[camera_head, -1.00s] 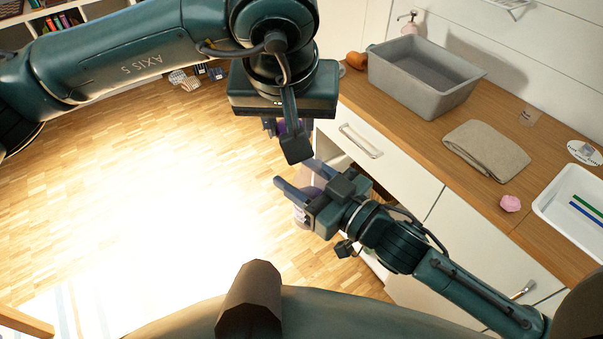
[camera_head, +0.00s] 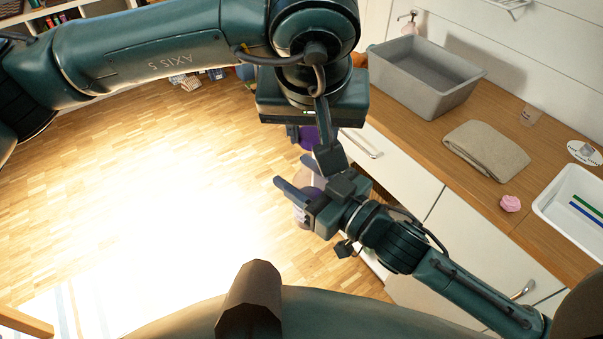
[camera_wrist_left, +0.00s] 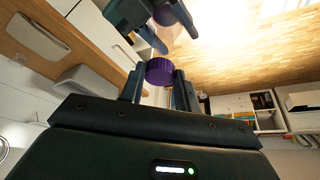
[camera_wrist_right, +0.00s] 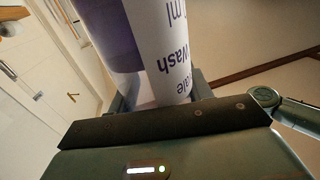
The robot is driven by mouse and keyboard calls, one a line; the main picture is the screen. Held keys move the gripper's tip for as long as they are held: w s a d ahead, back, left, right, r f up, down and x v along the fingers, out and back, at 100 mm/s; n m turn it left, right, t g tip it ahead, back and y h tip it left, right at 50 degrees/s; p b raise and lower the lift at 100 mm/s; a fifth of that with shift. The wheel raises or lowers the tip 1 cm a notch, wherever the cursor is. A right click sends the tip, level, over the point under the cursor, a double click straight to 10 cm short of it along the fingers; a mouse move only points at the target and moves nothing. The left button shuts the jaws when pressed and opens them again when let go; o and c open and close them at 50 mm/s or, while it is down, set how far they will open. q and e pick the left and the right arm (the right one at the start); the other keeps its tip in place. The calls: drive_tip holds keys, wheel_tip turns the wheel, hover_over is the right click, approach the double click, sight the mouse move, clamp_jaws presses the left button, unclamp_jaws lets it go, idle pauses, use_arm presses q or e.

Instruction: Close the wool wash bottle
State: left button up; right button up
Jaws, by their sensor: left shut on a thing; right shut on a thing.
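The wool wash bottle (camera_head: 303,212) is white and purple. My right gripper (camera_head: 308,190) is shut around its body. In the right wrist view the bottle (camera_wrist_right: 160,40) fills the space between the fingers, with "Wash" lettering on its label. My left gripper (camera_head: 311,146) is shut on a round purple cap (camera_head: 308,138), above the bottle and farther from my body. The ribbed cap (camera_wrist_left: 160,72) shows between the left fingertips in the left wrist view, where it looks apart from the bottle. The bottle's neck is hidden by my grippers.
On the wooden counter at right are a grey basin (camera_head: 425,80), a folded beige cloth (camera_head: 487,150), a pink object (camera_head: 510,203) and a white tray (camera_head: 575,215). White drawer fronts (camera_head: 400,170) stand close beside my grippers.

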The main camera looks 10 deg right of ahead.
sight(303, 162)
use_arm(q)
drive_tip(key=shift+f, duration=0.8)
drive_tip(key=shift+s, duration=0.1)
drive_tip(key=shift+f, duration=0.9)
drive_tip(key=shift+f, duration=0.55)
drive_tip(key=m, duration=0.2)
drive_tip(key=m+g+h, duration=0.1)
drive_tip(key=m, duration=0.1)
drive_tip(key=a+m+h, duration=0.1)
drive_tip(key=m, duration=0.1)
drive_tip(key=shift+w, duration=0.25)
drive_tip(key=m+g, duration=0.1)
drive_tip(key=m, duration=0.1)
drive_tip(key=m+h, duration=0.1)
drive_tip(key=m, duration=0.1)
drive_tip(key=m+g, duration=0.1)
drive_tip(key=m, duration=0.2)
drive_tip(key=shift+w+a+g+h, duration=0.1)
drive_tip(key=shift+w+g+h, duration=0.15)
drive_tip(key=shift+g+h, duration=0.05)
